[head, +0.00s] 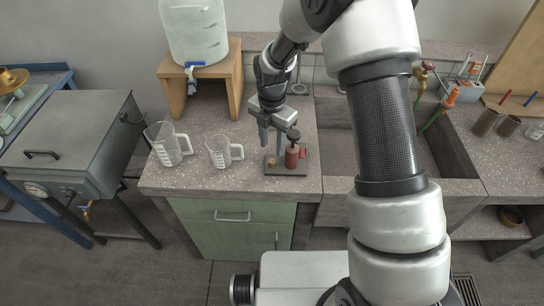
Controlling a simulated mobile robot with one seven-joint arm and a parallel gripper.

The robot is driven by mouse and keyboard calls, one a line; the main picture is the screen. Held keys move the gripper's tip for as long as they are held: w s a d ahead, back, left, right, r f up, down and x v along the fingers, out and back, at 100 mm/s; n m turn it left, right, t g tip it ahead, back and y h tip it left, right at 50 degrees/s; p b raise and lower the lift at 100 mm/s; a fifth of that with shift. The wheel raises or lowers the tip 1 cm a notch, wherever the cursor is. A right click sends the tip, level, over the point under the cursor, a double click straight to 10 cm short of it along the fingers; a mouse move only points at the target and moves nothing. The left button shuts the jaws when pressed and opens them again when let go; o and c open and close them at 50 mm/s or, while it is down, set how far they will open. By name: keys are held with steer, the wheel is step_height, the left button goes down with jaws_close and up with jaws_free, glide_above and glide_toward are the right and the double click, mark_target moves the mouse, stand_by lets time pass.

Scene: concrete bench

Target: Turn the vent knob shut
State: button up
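A small device with a dark base plate (286,171) stands on the bench near its front edge. It carries a dark red cylinder (291,157) with a black knob-like top (293,134), a small red part (303,153) at the right and a small brass-coloured piece (271,161) at the left. I cannot tell for certain which part is the vent knob. My gripper (274,144) points down above the device, its two fingers apart with nothing seen between them. The black top is close to the right finger; whether they touch is unclear.
Two clear measuring jugs (170,147) (220,152) stand left of the device. A wooden stand (172,95) with a water container (196,35) is behind them. A sink (333,140) lies to the right, partly hidden by my arm. A grey metal box (70,140) is at far left.

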mark_target(272, 161)
step_height(272, 161, down, 7)
steer(key=shift+r, duration=0.1)
stand_by(0.3)
jaws_close()
